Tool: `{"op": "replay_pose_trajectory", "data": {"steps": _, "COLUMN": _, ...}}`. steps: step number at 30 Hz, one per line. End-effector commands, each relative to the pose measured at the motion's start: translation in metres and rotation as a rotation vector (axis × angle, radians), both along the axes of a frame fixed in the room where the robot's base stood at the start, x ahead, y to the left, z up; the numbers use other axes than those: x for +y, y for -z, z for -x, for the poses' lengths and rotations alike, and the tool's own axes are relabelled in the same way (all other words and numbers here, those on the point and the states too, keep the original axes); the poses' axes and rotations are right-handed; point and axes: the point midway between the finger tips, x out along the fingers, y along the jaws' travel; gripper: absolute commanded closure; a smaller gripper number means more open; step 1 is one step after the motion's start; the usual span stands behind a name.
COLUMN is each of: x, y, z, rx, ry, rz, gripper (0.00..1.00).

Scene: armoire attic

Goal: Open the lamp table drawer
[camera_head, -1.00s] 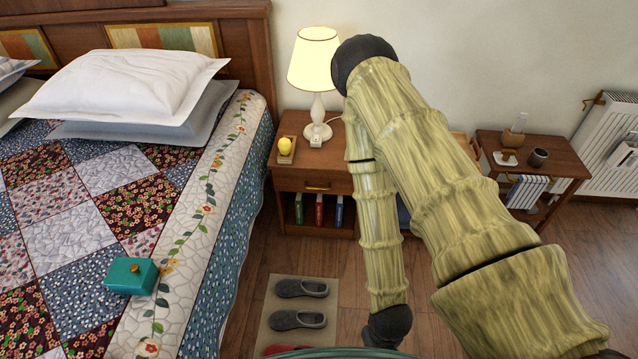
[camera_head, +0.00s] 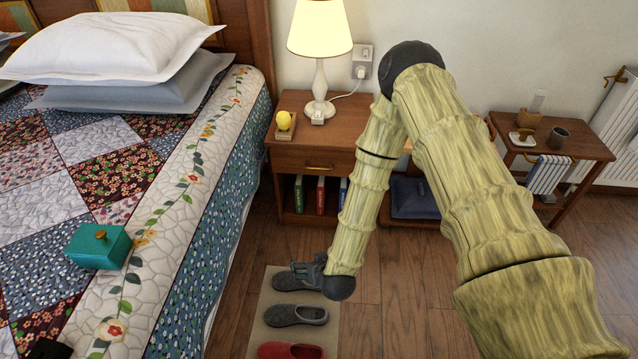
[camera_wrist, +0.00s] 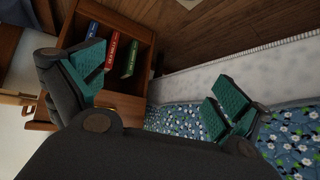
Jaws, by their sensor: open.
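The lamp table (camera_head: 340,128) is a brown wooden nightstand right of the bed. Its drawer (camera_head: 300,161) is shut flush under the top and has a brass handle (camera_head: 319,168). My arm hides the table's right part. My gripper (camera_head: 284,277) is low in front of the table, over the mat with the slippers, apart from the drawer. In the wrist view its teal-padded fingers (camera_wrist: 160,88) are spread, with nothing between them. The table's open shelf with books (camera_wrist: 112,52) shows behind the left finger.
The lit lamp (camera_head: 319,90) and a yellow object (camera_head: 284,120) stand on the table. The bed (camera_head: 170,230) borders it at left, with a teal box (camera_head: 98,247) on the quilt. A grey slipper (camera_head: 296,315) and a red one (camera_head: 290,350) lie on the floor. A side table (camera_head: 575,143) stands at right.

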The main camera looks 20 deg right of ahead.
Motion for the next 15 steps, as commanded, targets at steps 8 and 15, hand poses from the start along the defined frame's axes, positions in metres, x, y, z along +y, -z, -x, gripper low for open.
{"op": "replay_pose_trajectory", "data": {"steps": 8, "x": -0.004, "y": 0.018, "z": -0.099, "rx": -0.26, "ry": 0.08, "rz": 0.034, "gripper": 0.0}}
{"op": "replay_pose_trajectory", "data": {"steps": 15, "x": -0.023, "y": 0.01, "z": -0.172, "rx": -0.467, "ry": 0.181, "rz": 0.085, "gripper": 0.0}}
